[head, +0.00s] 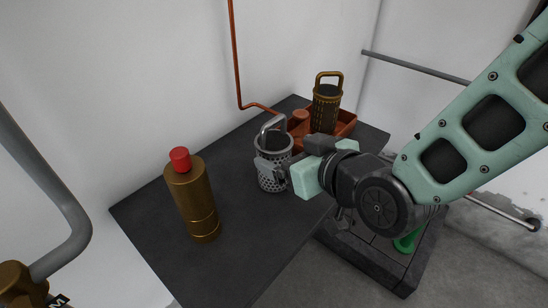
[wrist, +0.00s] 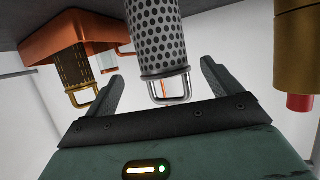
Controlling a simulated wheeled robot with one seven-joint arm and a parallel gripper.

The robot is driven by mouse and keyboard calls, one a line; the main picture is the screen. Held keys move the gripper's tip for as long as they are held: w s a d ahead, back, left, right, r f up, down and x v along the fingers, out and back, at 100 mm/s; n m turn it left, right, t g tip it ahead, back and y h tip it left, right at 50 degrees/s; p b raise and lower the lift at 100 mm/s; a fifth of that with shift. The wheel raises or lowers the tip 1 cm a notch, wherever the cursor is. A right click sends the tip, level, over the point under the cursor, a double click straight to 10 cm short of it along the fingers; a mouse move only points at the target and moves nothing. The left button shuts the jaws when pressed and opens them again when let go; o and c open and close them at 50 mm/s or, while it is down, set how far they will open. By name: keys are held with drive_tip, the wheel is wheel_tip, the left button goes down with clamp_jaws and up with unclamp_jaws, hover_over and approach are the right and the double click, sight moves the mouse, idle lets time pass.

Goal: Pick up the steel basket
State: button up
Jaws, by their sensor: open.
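The steel basket (head: 272,174) is a grey perforated cylinder with a tall wire handle. It stands upright on the dark table, right of the brass bottle. My gripper (head: 277,163) is at the basket's side, with its fingers close to the upper body. In the wrist view, where the scene looks upside down, the steel basket (wrist: 165,42) lies between the two spread fingers of my gripper (wrist: 162,82), its handle pointing toward the palm. The gripper is open. I cannot tell whether either finger touches the basket.
The brass bottle (head: 193,200) with a red cap stands to the left on the table (head: 250,235). Behind the basket, an orange tray (head: 346,123) holds a brass basket (head: 325,106) and a reddish cylinder (head: 298,122). A copper pipe (head: 236,60) runs along the wall.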

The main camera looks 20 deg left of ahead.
sight(274, 145)
drive_tip(key=x, duration=0.2)
drive_tip(key=p+x, duration=0.1)
drive_tip(key=x, duration=0.2)
drive_tip(key=shift+s+a+r, duration=0.1)
drive_tip(key=shift+a+r, duration=0.1)
drive_tip(key=shift+a, duration=0.05)
drive_tip(key=c, duration=1.3)
